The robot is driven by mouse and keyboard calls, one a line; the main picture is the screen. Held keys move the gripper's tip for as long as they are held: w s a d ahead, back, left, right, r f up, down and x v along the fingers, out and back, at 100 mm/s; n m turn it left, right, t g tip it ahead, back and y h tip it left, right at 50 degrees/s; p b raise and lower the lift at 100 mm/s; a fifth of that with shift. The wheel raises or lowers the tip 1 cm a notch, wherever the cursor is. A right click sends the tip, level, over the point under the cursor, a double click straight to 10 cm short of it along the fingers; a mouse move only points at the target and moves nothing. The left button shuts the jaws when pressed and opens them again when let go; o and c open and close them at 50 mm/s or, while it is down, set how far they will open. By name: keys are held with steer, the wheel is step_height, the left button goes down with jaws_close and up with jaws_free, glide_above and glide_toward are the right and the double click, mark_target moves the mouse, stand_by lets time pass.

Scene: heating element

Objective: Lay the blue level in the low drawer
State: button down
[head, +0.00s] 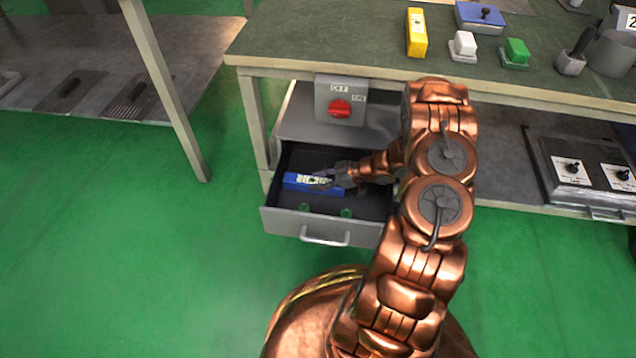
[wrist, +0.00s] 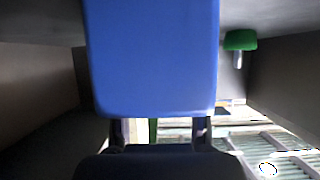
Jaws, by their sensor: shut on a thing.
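The blue level (head: 303,183) is a blue bar with a pale label, lying lengthwise within the open low drawer (head: 283,222) under the workbench. In the wrist view the level (wrist: 150,55) fills the upper middle as a broad blue face. My gripper (head: 330,178) reaches into the drawer from the right and is shut on the level; its dark fingers (wrist: 160,130) show at the level's lower edge. I cannot tell whether the level touches the drawer floor. My arm hides the drawer's right end.
A switch box with a red knob (head: 340,108) hangs above the drawer. The bench top (head: 330,45) bears a yellow block (head: 416,32), a white button (head: 463,45) and a green button (head: 515,52). Small green things (head: 346,213) lie near the drawer's front. The floor left is clear.

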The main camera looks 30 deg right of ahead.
stand_by(0.3)
steer(key=c, duration=0.6)
jaws_free()
steer(key=shift+f, duration=0.1)
steer(key=shift+r, duration=0.2)
steer(key=shift+p+v, duration=1.35)
steer(key=shift+v, duration=2.45)
